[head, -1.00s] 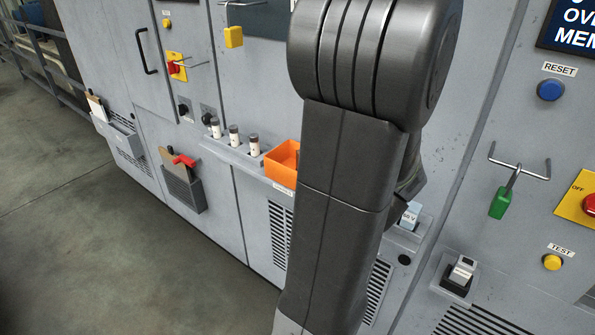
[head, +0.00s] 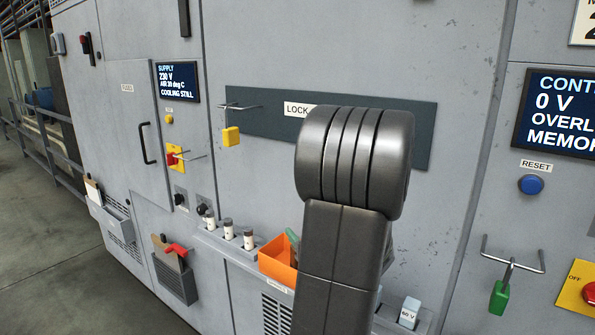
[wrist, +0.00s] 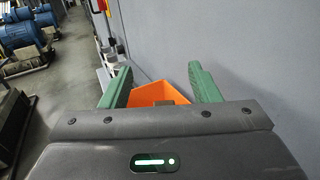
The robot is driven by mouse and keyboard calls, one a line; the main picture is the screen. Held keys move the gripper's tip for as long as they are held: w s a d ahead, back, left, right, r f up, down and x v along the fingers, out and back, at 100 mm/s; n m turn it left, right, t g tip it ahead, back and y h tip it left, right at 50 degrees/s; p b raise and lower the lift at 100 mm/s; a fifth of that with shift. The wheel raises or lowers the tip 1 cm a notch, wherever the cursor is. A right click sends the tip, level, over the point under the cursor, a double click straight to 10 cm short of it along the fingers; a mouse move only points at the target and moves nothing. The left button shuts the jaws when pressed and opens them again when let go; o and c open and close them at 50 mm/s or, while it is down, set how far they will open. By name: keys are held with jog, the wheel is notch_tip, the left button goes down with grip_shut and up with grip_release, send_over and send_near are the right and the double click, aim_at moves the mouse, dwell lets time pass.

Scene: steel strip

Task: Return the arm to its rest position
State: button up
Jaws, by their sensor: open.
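My arm (head: 345,235) stands upright in the middle of the head view, its rounded dark joint in front of the panel. My gripper (wrist: 160,70) is open in the wrist view, its two green fingers wide apart with nothing held between them. The orange bin (wrist: 160,92) shows beyond and between the fingers. In the head view, a bit of green beside the arm shows above the orange bin (head: 272,262); most of the gripper is hidden behind the arm.
The grey cabinet wall (head: 240,55) runs close along the arm. A ledge with several fuses (head: 228,228) is left of the bin. Floor (wrist: 65,110) is free at left.

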jog(key=shift+w+a+r+p, duration=0.45)
jog(key=shift+w+r+p, duration=0.05)
jog(key=shift+w, duration=0.35)
jog(key=shift+w+a+r+p, duration=0.4)
jog(key=shift+w+r+p, duration=0.15)
jog(key=shift+w, duration=0.35)
jog(key=shift+w+a+r+p, duration=0.45)
jog(key=shift+w+r+p, duration=0.05)
jog(key=shift+w, duration=0.35)
